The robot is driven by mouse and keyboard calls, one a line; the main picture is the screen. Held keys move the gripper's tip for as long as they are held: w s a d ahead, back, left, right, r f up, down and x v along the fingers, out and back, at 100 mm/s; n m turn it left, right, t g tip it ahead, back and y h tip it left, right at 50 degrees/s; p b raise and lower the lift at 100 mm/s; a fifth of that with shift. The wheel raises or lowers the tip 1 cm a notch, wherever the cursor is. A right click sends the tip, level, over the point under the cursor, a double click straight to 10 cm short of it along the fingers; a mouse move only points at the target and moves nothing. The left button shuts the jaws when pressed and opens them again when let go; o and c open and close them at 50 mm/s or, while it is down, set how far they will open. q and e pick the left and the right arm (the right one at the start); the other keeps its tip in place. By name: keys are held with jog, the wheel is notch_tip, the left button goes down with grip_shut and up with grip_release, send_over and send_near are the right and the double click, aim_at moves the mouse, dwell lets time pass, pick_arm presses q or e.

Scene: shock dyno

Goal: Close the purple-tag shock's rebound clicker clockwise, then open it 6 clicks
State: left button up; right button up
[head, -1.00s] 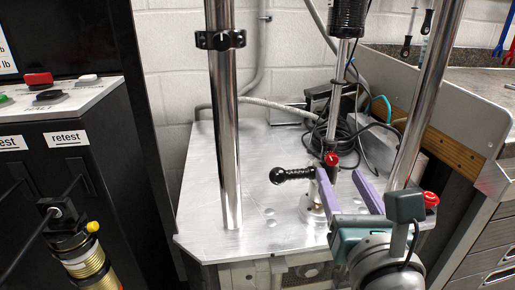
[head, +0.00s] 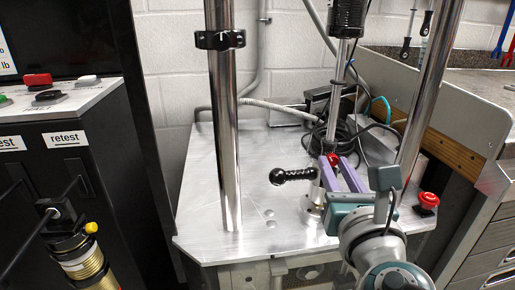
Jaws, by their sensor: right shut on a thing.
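The shock mounted in the dyno has a black upper body (head: 347,16) and a bright shaft (head: 341,75) running down to a red knob (head: 333,158) at its lower end. My right gripper (head: 336,161), with purple fingers, reaches up from the lower right and is shut on the red knob, one finger on each side. The knob is partly hidden between the fingertips. I see no purple tag on this shock. My left gripper is not in view.
A black ribbed handle (head: 292,176) sticks out left of the fingers. Chrome columns (head: 226,130) (head: 428,100) stand on either side. Black cables (head: 372,135) lie behind. A red stop button (head: 428,199) is at right. Another shock, gold-bodied (head: 85,262), stands at lower left.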

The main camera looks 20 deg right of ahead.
grip_shut()
